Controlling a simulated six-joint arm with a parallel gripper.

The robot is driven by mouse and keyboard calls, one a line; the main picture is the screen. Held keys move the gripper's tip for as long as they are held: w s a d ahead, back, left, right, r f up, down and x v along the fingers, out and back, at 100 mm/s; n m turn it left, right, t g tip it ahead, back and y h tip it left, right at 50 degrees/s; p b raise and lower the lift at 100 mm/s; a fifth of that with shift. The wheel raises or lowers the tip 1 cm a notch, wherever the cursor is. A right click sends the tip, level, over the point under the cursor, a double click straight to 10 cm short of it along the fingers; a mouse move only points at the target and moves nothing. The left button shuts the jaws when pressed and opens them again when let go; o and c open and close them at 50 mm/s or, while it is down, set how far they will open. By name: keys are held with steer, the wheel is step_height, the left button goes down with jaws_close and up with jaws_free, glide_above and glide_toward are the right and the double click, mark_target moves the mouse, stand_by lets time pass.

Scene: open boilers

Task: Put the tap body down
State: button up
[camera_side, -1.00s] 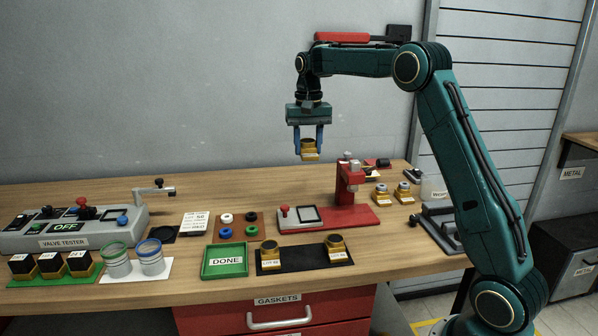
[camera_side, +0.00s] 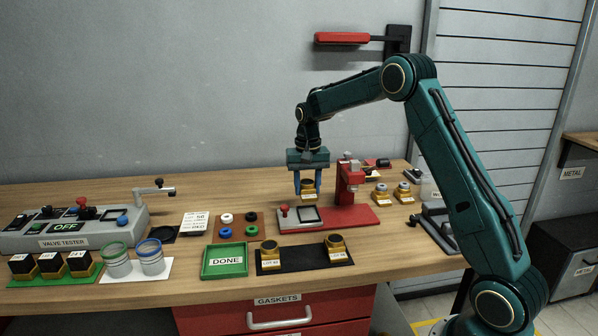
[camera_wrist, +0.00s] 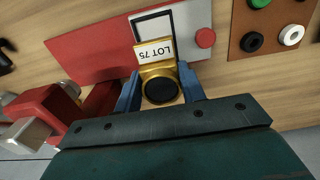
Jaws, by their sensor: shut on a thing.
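The tap body (camera_side: 307,188) is a brass piece with a dark round top and a white label. The label reads LOT 75 in the wrist view, where the tap body (camera_wrist: 160,88) sits between the two blue fingers. My gripper (camera_side: 307,186) is shut on it. It holds the tap body upright in the air, over or just behind the red press base (camera_side: 345,219), near the black-framed square on that base. The exact height above the base is hard to tell.
The red press column (camera_side: 350,183) stands close to the right of my gripper. A green DONE tray (camera_side: 225,274) and a black mat (camera_side: 300,265) with two brass bodies lie in front. A brown gasket board (camera_side: 255,223) is to the left, with the valve tester (camera_side: 70,237) beyond.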

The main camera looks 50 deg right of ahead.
mark_target(307, 198)
steer(key=shift+f, duration=2.1)
steer(key=shift+f, duration=0.15)
steer(key=o, duration=1.3)
steer(key=shift+o, duration=0.2)
step_height(307, 198, up, 12)
steer(key=shift+f, duration=0.1)
steer(key=shift+r, duration=0.3)
